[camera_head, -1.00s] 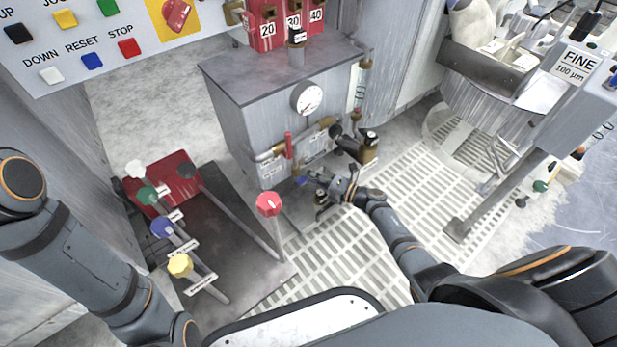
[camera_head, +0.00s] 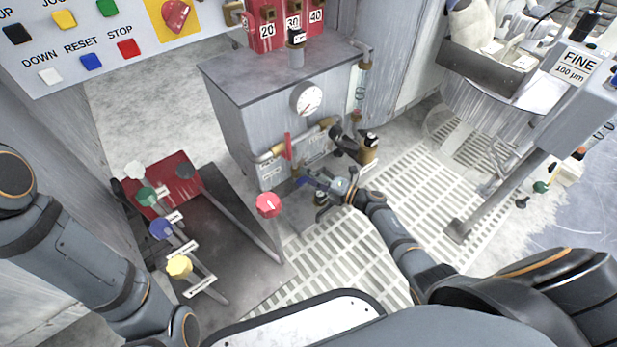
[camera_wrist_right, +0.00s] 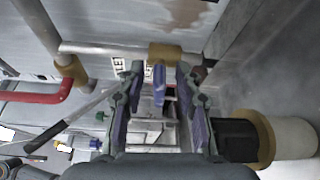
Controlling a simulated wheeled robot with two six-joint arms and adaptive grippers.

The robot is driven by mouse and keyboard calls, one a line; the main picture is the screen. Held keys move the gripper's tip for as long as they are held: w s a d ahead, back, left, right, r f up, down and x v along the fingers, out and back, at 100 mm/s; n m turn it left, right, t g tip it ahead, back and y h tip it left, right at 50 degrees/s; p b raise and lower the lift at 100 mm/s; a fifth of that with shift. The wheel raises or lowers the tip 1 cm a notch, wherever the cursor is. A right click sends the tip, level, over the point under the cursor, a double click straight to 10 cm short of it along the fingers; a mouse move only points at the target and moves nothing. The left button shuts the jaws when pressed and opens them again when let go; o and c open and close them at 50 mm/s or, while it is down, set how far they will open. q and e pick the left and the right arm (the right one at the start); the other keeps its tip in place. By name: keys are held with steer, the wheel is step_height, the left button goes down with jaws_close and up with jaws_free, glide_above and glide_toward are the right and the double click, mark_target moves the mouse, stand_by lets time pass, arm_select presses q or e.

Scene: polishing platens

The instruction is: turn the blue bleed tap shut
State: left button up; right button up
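The blue bleed tap (camera_wrist_right: 158,76) shows in the right wrist view as a narrow blue lever below a brass fitting (camera_wrist_right: 165,53) on a grey pipe. My right gripper (camera_wrist_right: 158,88) is open, with one finger on each side of the tap and a visible gap to each. I cannot tell how deep the tap sits between the fingers. In the head view the right gripper (camera_head: 318,185) is low in front of the grey cabinet (camera_head: 245,125), below its pipes; the tap is hard to make out there. My left arm comes in at the left, but its gripper is out of view.
A red lever (camera_head: 288,145) and a brass pipe stand close above the right gripper. A black-capped brass fitting (camera_head: 368,148) is to its right. A red knob on a rod (camera_head: 268,205) stands to its left. Floor grating (camera_head: 340,250) lies below.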

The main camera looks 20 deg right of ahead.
steer(key=v, duration=1.2)
